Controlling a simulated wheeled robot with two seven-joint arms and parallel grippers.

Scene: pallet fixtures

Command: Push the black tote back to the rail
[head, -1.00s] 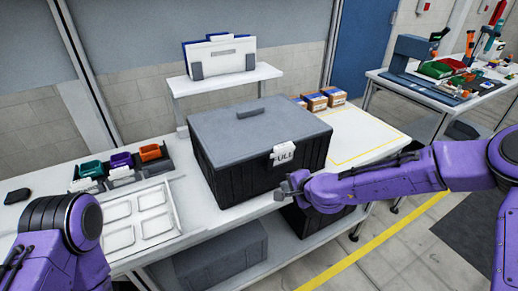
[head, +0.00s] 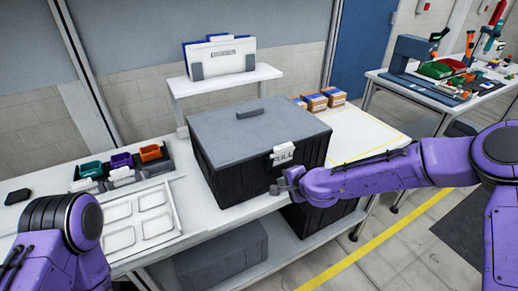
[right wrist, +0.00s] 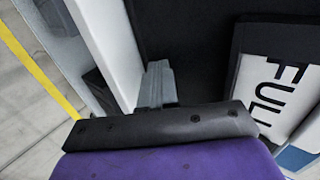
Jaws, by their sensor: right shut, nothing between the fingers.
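The black tote (head: 235,178) with a grey lid stands on the white bench, below the raised white shelf. A white FULL label (head: 285,154) hangs on its front, and the label also shows close up in the right wrist view (right wrist: 268,92). My right gripper (head: 279,187) is shut and empty, low in front of the tote's front face beside the label. Its fingers (right wrist: 157,85) point at the dark tote wall in the right wrist view; whether they touch it I cannot tell. My left arm shows at lower left, but its gripper is out of view. I cannot make out the rail behind the tote.
A white tray (head: 172,208) and several small coloured bins (head: 121,161) are left of the tote. The white shelf (head: 262,73) holds a file rack (head: 220,56). Small cardboard boxes (head: 318,102) stand behind right. Yellow-edged bench space (head: 360,135) at right is clear.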

